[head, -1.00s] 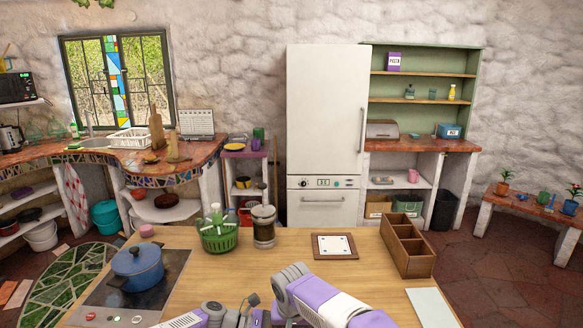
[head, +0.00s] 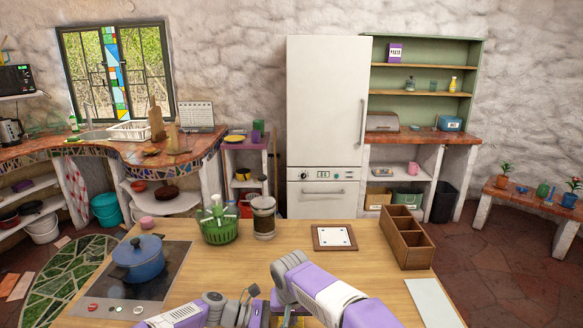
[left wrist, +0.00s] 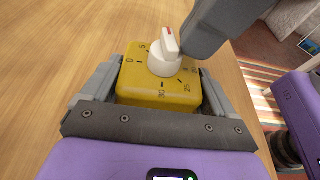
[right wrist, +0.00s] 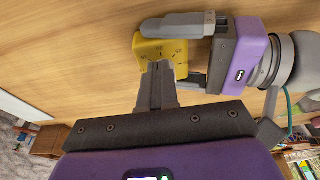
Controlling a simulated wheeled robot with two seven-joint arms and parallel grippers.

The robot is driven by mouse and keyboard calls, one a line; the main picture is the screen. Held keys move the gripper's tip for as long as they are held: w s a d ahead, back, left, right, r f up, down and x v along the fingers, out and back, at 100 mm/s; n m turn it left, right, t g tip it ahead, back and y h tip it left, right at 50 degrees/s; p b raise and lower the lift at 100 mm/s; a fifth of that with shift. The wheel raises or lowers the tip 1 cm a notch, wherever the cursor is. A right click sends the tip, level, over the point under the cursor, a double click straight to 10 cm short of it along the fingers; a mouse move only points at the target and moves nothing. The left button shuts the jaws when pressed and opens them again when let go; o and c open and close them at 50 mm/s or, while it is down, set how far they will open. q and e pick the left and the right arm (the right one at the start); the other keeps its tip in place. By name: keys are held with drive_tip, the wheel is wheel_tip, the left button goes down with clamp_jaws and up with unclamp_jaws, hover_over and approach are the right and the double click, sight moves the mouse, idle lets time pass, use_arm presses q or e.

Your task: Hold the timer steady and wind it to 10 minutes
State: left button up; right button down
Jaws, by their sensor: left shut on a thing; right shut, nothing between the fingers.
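The yellow timer (left wrist: 160,90), with a white knob (left wrist: 165,58) and dark numbers, lies between the fingers of my left gripper (left wrist: 155,95), which is shut on its sides. The knob's red mark points to the far side, past the 5; the number there is hidden. The timer also shows in the right wrist view (right wrist: 150,48), on or just above the wooden counter. My right gripper (right wrist: 157,68) is shut and empty, its tips at the timer's knob side. In the left wrist view its grey finger is right beside the knob; I cannot tell whether they touch.
On the counter stand a blue pot (head: 138,258) on the hob, a green basket (head: 217,228), a glass jar (head: 263,216), a framed white tile (head: 334,237) and a wooden divided box (head: 407,238). The middle of the counter is clear.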

use_arm(q)
drive_tip(key=shift+s+d, duration=0.1)
use_arm(e)
drive_tip(key=shift+a, duration=0.25)
drive_tip(key=shift+s+r, duration=0.1)
drive_tip(key=shift+s, duration=0.25)
drive_tip(key=v, duration=0.2)
drive_tip(key=w+v, duration=0.1)
drive_tip(key=v, duration=0.2)
drive_tip(key=shift+w+r, duration=0.1)
drive_tip(key=shift+r, duration=0.35)
use_arm(q)
drive_tip(key=o, duration=0.5)
drive_tip(key=shift+o, duration=0.2)
